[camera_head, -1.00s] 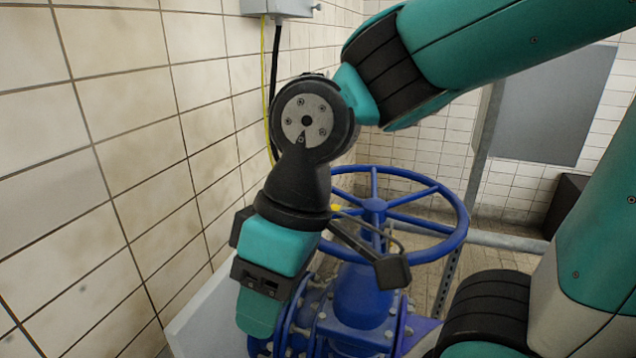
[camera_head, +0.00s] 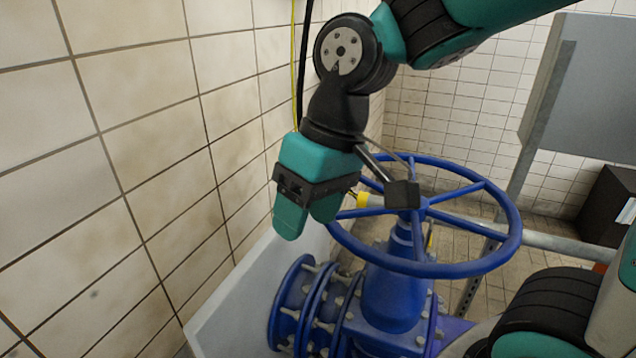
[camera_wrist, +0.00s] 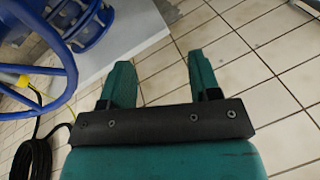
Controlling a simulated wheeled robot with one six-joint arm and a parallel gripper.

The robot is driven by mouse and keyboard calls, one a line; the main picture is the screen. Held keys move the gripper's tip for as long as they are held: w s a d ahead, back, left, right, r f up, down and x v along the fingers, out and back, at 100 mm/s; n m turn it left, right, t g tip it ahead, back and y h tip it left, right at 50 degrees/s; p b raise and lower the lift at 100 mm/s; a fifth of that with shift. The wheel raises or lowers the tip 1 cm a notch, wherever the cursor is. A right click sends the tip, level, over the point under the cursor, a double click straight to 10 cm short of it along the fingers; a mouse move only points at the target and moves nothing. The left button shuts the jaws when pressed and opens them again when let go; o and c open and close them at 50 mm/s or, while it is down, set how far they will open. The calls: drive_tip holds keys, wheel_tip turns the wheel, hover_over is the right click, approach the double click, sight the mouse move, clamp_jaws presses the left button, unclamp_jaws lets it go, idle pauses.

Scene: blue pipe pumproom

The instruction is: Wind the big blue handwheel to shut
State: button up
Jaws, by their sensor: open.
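The big blue handwheel (camera_head: 505,215) sits level on top of a blue valve body (camera_head: 392,295) in the head view. My gripper (camera_head: 305,215) is at the wheel's left side, between the wheel and the tiled wall, pointing down. In the wrist view my gripper (camera_wrist: 160,80) is open, with two teal fingers apart and nothing between them. The handwheel (camera_wrist: 68,75) shows at the left edge of the wrist view, beside the fingers and apart from them. My wrist hides part of the wheel's far left rim in the head view.
A tiled wall (camera_head: 130,160) stands close on the left. A pale grey ledge (camera_head: 235,295) lies below my gripper. A yellow-ended cable (camera_wrist: 22,80) with black coils (camera_wrist: 35,155) shows in the wrist view. A grey post and panel (camera_head: 590,85) stand at the right.

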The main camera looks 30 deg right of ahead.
drive_tip(key=w+d+m+h, duration=0.1)
drive_tip(key=w+d+m, duration=0.35)
drive_tip(key=w, duration=0.55)
drive_tip(key=w+d+m+h, duration=0.1)
drive_tip(key=w+d+m, duration=0.35)
drive_tip(key=w, duration=0.55)
drive_tip(key=w+d+f+m+h+p, duration=0.1)
drive_tip(key=w+d+f+m, duration=0.2)
drive_tip(key=w+d+m, duration=0.65)
drive_tip(key=f+n+p, duration=0.1)
drive_tip(key=f, duration=0.4)
drive_tip(key=w+d+f+p, duration=0.1)
drive_tip(key=f+p, duration=0.1)
drive_tip(key=f, duration=0.4)
drive_tip(key=w+d+f+n+p, duration=0.1)
drive_tip(key=f, duration=0.4)
drive_tip(key=shift+w+d+f+n+p, duration=0.1)
drive_tip(key=shift+w+f+n+p, duration=0.05)
drive_tip(key=shift+f+n+p, duration=0.2)
drive_tip(key=shift+r, duration=0.1)
clamp_jaws()
